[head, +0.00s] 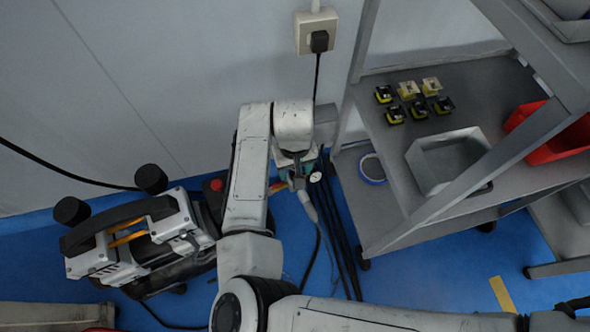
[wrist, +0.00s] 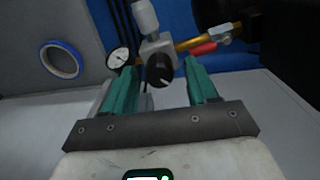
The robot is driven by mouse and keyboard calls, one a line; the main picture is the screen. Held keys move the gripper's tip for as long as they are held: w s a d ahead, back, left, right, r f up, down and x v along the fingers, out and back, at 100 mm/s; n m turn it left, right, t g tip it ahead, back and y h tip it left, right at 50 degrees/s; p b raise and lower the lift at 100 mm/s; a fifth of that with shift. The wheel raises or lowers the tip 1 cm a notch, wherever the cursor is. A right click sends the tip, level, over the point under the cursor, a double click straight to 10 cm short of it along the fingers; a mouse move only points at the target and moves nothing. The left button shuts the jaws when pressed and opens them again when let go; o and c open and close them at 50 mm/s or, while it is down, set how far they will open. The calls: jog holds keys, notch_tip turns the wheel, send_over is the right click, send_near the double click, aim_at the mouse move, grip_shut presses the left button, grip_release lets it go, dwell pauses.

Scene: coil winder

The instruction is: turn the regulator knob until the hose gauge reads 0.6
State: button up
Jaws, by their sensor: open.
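The regulator's black knob (wrist: 160,71) faces the camera in the wrist view, with a pale mark on its face. It sits on a grey regulator body with a brass pipe (wrist: 187,43). The round white hose gauge (wrist: 118,58) is left of the knob; its needle is too small to read surely. In the head view the gauge (head: 316,177) shows just right of my wrist. My gripper (wrist: 161,66) is open, its teal fingers on either side of the knob with gaps visible. Whether the fingertips reach around the knob in depth I cannot tell. In the head view my arm mostly hides the knob.
A compressor-like machine (head: 140,232) stands left on the blue floor. A grey shelf unit (head: 400,215) at right holds a grey bin (head: 447,158), a red bin (head: 560,137) and a blue tape roll (head: 372,168). Dark hoses hang beside my wrist. A red-handled valve (wrist: 203,48) is right of the knob.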

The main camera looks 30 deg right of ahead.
jog(key=shift+f, duration=0.1)
jog(key=shift+c, duration=0.3)
jog(key=c, duration=1)
jog(key=shift+p, duration=0.3)
